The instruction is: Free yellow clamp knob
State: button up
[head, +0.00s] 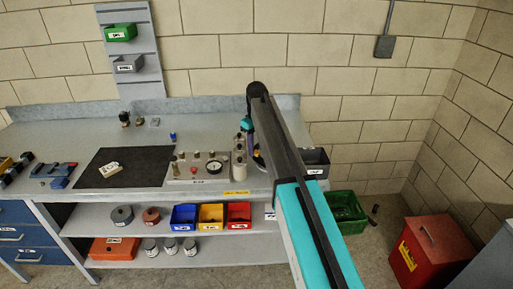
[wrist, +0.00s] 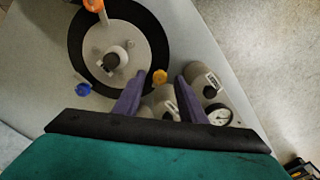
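In the wrist view, a small yellow clamp knob (wrist: 160,76) sits at the lower right rim of a round grey lid with a black ring (wrist: 84,45). My gripper (wrist: 156,82) is open. Its two purple fingers reach toward the rim, and the knob shows between and just beyond their tips. I cannot tell whether either finger touches it. A blue knob (wrist: 83,89) and an orange knob (wrist: 94,5) sit at other points around the rim. In the head view, my arm hides most of this assembly and the fingers.
Grey labelled cylinders (wrist: 201,79) and a round gauge (wrist: 219,115) stand close to the right finger. In the head view, the bench (head: 70,135) holds a black mat (head: 140,165) and a fittings panel with a dial (head: 198,179). A red bin (head: 430,250) stands on the floor at right.

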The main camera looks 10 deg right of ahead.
aim_at(256, 151)
jog(key=shift+d, duration=0.1)
notch_tip(256, 151, up, 14)
jog(key=b, duration=0.3)
dwell(0.7)
jog(key=shift+f, duration=0.15)
